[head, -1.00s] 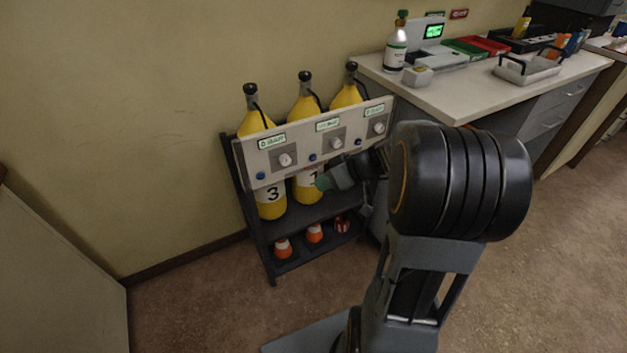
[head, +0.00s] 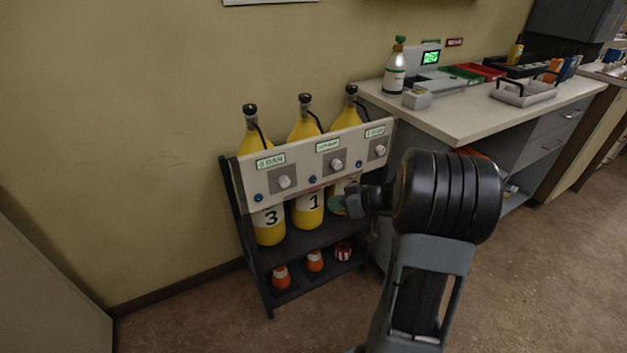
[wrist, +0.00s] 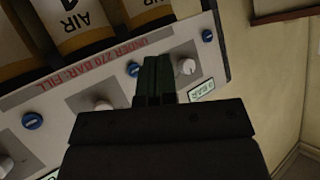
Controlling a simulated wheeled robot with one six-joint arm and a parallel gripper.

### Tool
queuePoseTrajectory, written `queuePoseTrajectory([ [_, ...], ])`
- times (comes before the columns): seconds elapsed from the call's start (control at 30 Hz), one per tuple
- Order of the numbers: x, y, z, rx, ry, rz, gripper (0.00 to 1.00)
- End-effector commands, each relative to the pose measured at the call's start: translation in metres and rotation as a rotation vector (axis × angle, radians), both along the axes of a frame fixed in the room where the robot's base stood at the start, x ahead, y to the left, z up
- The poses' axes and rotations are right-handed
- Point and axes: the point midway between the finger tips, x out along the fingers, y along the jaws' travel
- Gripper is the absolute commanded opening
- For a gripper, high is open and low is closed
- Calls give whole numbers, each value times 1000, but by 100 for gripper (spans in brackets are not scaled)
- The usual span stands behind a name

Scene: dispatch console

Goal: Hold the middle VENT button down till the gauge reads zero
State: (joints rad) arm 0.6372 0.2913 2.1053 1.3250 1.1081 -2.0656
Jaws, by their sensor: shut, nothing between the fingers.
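The pale panel on the cylinder rack carries three displays, knobs and blue buttons. The middle blue VENT button (head: 312,180) is below and left of the middle knob (head: 337,164); it also shows in the wrist view (wrist: 133,69). The middle gauge display (head: 328,145) is lit, but I cannot read its number. My gripper (head: 338,204) is shut and empty, in front of the panel's lower edge, right of the middle button. In the wrist view its dark green fingertips (wrist: 156,60) appear just beside that button; the button's face is uncovered. Contact is not visible.
The left display (head: 270,162) reads 0 BAR; the right one (head: 375,131) is unreadable. Side buttons (head: 258,197) and (head: 359,164) flank the middle one. Yellow cylinders (head: 269,228) stand behind the panel. A desk (head: 470,115) stands to the right.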

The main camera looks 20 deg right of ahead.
Motion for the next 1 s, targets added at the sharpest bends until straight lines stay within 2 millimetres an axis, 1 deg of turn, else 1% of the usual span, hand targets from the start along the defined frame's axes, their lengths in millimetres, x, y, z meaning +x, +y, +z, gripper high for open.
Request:
queuePoseTrajectory([
  [0.03, 6, 1, 2, 1, 2, 1, 0],
  [0.37, 46, 6, 3, 0, 2, 2, 0],
  [0.43, 53, 7, -3, -1, 0, 2, 0],
  [0.5, 60, 7, -3, -1, 0, 2, 0],
  [0.73, 72, 9, -1, -1, 0, 1, 0],
  [1.0, 75, 9, 0, -1, 1, -1, 0],
])
